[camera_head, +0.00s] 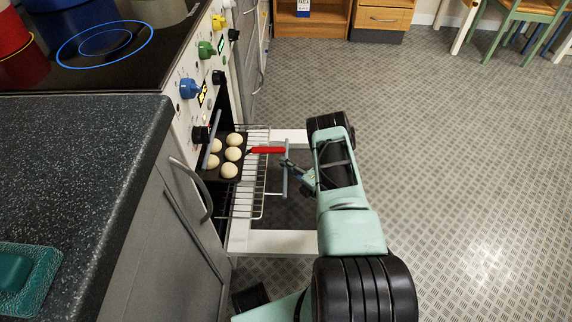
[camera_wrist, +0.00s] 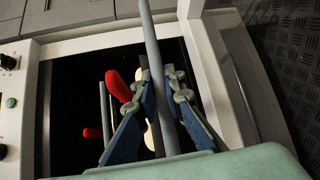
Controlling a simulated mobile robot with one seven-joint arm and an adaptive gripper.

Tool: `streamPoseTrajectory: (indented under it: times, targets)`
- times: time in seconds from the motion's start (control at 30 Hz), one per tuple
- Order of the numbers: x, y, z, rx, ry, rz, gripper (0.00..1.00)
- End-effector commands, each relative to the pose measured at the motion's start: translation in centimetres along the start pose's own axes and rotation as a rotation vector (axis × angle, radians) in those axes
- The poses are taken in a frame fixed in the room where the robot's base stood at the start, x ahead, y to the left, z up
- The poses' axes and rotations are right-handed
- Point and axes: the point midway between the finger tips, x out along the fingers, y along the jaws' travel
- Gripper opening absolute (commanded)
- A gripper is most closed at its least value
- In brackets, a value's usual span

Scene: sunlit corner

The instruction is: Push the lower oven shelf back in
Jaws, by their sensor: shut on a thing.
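The lower oven shelf (camera_head: 240,213) is a wire rack sticking out of the oven over its lowered door. A grey bar (camera_head: 286,186) stands at its outer end and seems to belong to it. My gripper (camera_head: 288,164) is at this bar. In the wrist view the bar (camera_wrist: 149,38) runs between the blue fingers of my gripper (camera_wrist: 165,100), which are shut on it. Above the lower shelf, a dark tray (camera_head: 238,175) of several pale buns (camera_head: 233,154) sits partly out. A red handle (camera_head: 267,150) points outward near my gripper. The fingers hide part of the shelf.
The open oven door has a white frame (camera_head: 280,243) under the shelves. Dark worktop (camera_head: 70,150) and grey cabinets (camera_head: 160,240) lie to the left. The patterned floor (camera_head: 460,190) to the right is clear. Chairs (camera_head: 520,12) stand far back.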

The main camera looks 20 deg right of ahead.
Motion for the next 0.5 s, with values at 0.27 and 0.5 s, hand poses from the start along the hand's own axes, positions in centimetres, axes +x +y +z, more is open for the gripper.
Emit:
streamPoseTrajectory:
  times: [0.27, 0.5]
  targets:
    - [0.6, 0.2, -0.7, 0.001, 0.002, 0.000, 0.00]
    - [3.3, 1.0, -3.6, 0.002, 0.006, 0.001, 0.00]
